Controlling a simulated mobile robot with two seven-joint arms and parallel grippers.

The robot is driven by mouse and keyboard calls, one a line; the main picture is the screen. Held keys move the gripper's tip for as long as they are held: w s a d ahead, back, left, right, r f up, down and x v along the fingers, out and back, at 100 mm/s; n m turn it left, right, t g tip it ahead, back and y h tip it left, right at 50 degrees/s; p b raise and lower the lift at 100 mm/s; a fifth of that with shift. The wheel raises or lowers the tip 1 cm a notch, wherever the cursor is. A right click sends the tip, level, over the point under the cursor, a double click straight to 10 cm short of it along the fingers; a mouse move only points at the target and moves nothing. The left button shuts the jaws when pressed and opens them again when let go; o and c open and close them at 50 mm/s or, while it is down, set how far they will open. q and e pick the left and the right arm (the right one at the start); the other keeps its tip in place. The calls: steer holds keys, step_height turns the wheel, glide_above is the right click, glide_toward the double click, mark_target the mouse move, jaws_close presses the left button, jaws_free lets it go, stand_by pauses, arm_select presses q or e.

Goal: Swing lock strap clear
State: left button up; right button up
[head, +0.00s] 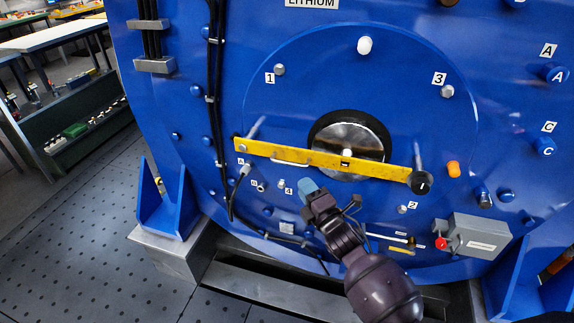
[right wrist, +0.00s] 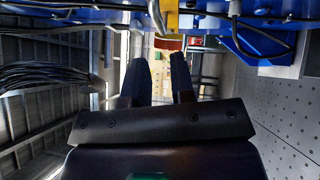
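The yellow lock strap (head: 320,162) lies across the round blue door, over a shiny round hub, tilting down to the right. Its left end is at a bolt; its right end is at a black knob (head: 422,182). A pale handle (head: 289,162) sits on its left half. My right gripper (head: 308,187), with light blue fingertips, is below the strap's left half and looks apart from it. In the right wrist view its two fingers (right wrist: 158,75) stand apart with nothing seen between them. A yellow part shows beyond them; I cannot tell whether it is the strap. My left gripper is not in view.
A grey box with a red button (head: 478,236) is at the lower right of the blue machine. Black cables (head: 215,100) run down its left side. Blue brackets (head: 165,205) stand at the base. Perforated floor (head: 80,220) is clear at left.

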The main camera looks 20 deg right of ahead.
mark_target(287, 163)
steer(key=x, duration=1)
steer(key=shift+w, duration=0.15)
steer(key=shift+c, duration=0.3)
jaws_close()
